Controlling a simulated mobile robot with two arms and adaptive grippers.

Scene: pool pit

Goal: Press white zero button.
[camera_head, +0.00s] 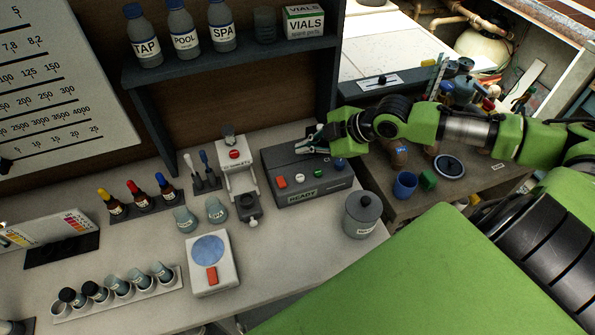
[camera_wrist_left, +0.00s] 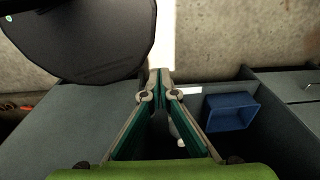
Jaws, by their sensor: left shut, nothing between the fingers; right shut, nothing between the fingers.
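A dark grey instrument box (camera_head: 322,191) with a READY display stands on the bench in the head view. Its front holds an orange-red button (camera_head: 282,182), a small pale button (camera_head: 299,179), a green button (camera_head: 318,173) and a blue button (camera_head: 339,163). I cannot read a zero on the pale one. My right gripper (camera_head: 306,145) is shut and empty over the back of the box, behind the buttons; contact cannot be told. My left gripper (camera_wrist_left: 160,76) is shut and empty in the left wrist view, and out of the head view.
A white and grey device (camera_head: 238,180) stands left of the box, and a grey lidded jar (camera_head: 362,214) stands to its right. A shelf (camera_head: 235,52) with bottles is behind. A blue bin (camera_wrist_left: 230,112) shows in the left wrist view.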

